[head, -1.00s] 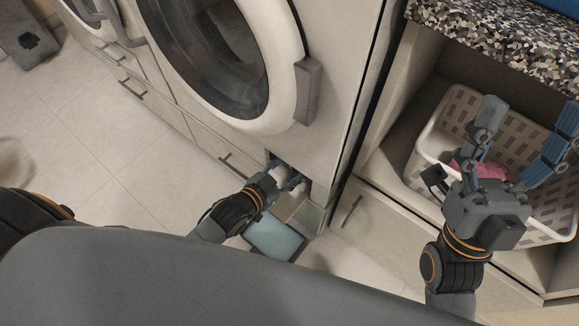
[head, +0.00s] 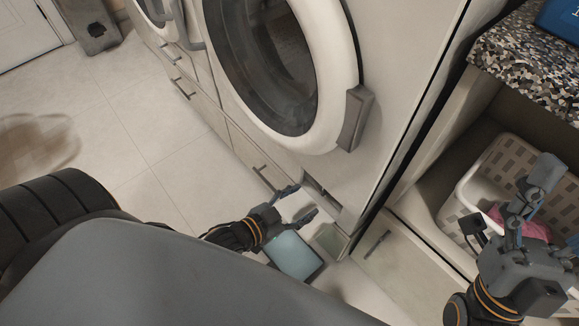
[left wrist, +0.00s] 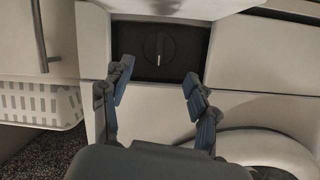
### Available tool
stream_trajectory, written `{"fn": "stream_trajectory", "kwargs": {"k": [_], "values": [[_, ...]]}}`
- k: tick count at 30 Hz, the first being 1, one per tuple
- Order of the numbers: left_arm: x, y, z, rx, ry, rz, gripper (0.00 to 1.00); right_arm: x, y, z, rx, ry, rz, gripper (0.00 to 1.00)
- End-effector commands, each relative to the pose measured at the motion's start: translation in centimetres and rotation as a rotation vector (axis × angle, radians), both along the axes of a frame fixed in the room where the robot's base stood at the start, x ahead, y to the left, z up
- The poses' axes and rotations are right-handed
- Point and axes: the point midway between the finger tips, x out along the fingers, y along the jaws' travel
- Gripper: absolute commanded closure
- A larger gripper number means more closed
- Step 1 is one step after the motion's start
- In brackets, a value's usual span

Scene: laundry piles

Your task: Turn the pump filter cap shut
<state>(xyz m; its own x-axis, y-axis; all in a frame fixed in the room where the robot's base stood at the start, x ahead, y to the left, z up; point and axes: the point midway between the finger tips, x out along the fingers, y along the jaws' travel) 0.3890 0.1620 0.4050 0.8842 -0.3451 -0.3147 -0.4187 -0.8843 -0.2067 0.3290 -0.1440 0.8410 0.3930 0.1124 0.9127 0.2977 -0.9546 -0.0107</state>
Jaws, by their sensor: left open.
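The pump filter cap (left wrist: 158,48) is a dark round knob with a raised grip bar that stands upright in the left wrist view. It sits inside a dark recess low in the washing machine (head: 385,105). In the head view I cannot make out the cap in the recess. My left gripper (head: 300,203) is open and empty, just outside the recess. In the left wrist view its two fingers (left wrist: 156,80) stand apart, below the cap in the picture and not touching it.
An open flap (head: 332,240) hangs below the recess. A shallow tray with a bluish surface (head: 293,255) lies on the floor under my left gripper. A white basket (head: 470,190) with pink cloth stands at right.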

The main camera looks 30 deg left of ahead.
Motion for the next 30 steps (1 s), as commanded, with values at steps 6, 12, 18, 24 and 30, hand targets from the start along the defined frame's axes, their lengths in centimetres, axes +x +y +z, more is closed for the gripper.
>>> {"fn": "stream_trajectory", "kwargs": {"k": [6, 12, 18, 24, 30], "values": [[-2.8, 1.1, 1.0, 0.0, 0.001, 0.0, 0.4, 0.0, 0.0, 0.0, 0.0, 0.0, 0.0, 0.27], [-3.6, 1.4, 1.3, 0.0, 0.0, -0.001, 0.4, 0.0, 0.0, 0.0, 0.0, 0.0, 0.0, 0.27], [-3.6, 1.4, 1.3, 0.0, -0.001, 0.0, 0.4, 0.0, 0.0, 0.0, 0.0, -0.001, 0.0, 0.27], [-3.6, 1.4, 1.3, -0.001, -0.001, 0.0, 0.4, 0.0, 0.0, 0.0, 0.0, -0.001, -0.001, 0.27], [-3.6, 1.4, 1.3, -0.001, -0.001, 0.0, 0.4, 0.0, 0.0, 0.0, 0.0, 0.0, 0.0, 0.27]]}}
